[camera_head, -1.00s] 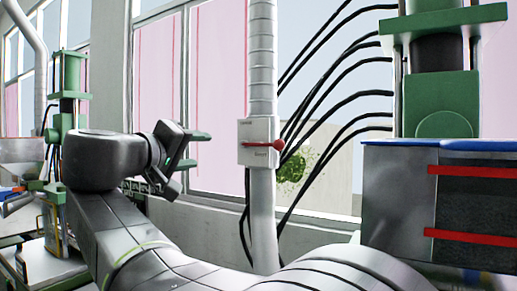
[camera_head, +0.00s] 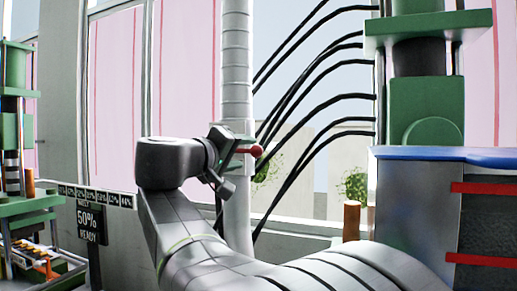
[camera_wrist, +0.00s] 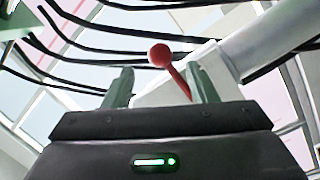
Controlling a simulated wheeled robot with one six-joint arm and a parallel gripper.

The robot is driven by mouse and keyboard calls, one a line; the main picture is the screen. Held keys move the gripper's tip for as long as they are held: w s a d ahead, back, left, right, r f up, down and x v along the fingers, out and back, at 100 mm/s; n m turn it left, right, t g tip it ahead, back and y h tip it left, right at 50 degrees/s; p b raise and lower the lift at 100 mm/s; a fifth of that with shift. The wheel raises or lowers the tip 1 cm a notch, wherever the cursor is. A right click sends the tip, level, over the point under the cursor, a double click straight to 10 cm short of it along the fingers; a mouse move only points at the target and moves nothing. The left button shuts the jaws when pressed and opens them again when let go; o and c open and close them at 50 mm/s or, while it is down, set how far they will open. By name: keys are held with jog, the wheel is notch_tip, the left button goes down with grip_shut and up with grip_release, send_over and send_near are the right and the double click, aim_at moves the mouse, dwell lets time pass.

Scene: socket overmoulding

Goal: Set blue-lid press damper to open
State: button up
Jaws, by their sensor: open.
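The damper box (camera_head: 238,128) is a pale housing on the vertical grey duct, mostly hidden behind my gripper. Its red lever ends in a red ball (camera_head: 256,150), pointing right in the head view. My gripper (camera_head: 240,152) is open in front of the box. In the wrist view the red ball (camera_wrist: 160,55) shows between the two green fingers of my gripper (camera_wrist: 162,84), and the lever slants down toward the right finger. I cannot tell whether a finger touches it. The press with the blue lid (camera_head: 440,154) stands at the right.
The duct (camera_head: 236,60) rises past the window. Black cables (camera_head: 310,105) arc from the press toward the duct. An orange-brown cylinder (camera_head: 351,220) stands left of the blue-lid press.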

aim_at(261, 151)
jog(key=p+x, duration=0.2)
jog(key=x, duration=0.7)
jog(key=shift+c, duration=0.4)
jog(key=shift+s, duration=0.1)
grip_shut()
